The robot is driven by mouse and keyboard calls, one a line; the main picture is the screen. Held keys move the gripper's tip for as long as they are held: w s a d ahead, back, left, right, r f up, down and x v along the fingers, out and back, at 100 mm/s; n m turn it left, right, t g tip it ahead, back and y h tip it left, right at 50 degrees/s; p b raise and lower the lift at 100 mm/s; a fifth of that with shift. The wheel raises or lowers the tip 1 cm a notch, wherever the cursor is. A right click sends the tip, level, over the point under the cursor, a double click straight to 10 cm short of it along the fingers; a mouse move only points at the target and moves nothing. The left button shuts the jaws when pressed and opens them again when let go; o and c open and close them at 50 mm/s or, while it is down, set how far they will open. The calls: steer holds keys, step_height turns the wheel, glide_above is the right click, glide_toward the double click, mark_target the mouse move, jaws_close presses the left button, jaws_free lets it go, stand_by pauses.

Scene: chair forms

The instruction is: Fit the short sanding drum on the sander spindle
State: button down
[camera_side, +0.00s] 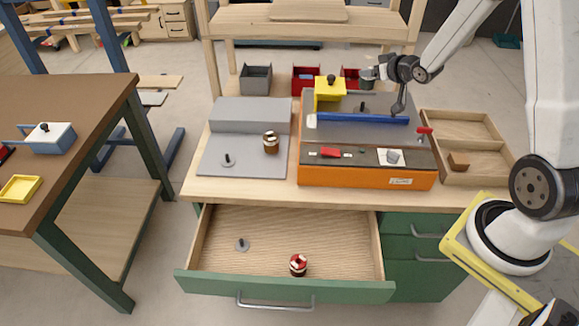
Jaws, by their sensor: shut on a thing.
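The sander (318,174) has an orange base and a grey top, with a dark upright spindle (363,107) on it. A long blue bar (345,119) crosses the top in front of the spindle. My gripper (398,110) reaches down to the right part of this bar and appears shut on it; the fingertips are small and dark. A brown drum with white marks (271,143) stands on the grey stepped board (245,170). A red drum with white marks (298,265) stands in the open drawer (210,262). I cannot tell which drum is shorter.
Bare pegs stand on the grey board (228,160) and in the drawer (242,245). A yellow block with a black knob (329,89) rises at the sander's left rear. A wooden tray (462,125) holding a small block (458,161) is at right. Bins line the back.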

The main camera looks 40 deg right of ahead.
mark_target(372, 83)
steer(key=shift+f, duration=1.9)
steer(key=shift+f, duration=2.15)
stand_by(1.5)
jaws_free()
steer(key=shift+r, duration=0.1)
steer(key=shift+r, duration=3.4)
steer(key=shift+a, duration=0.1)
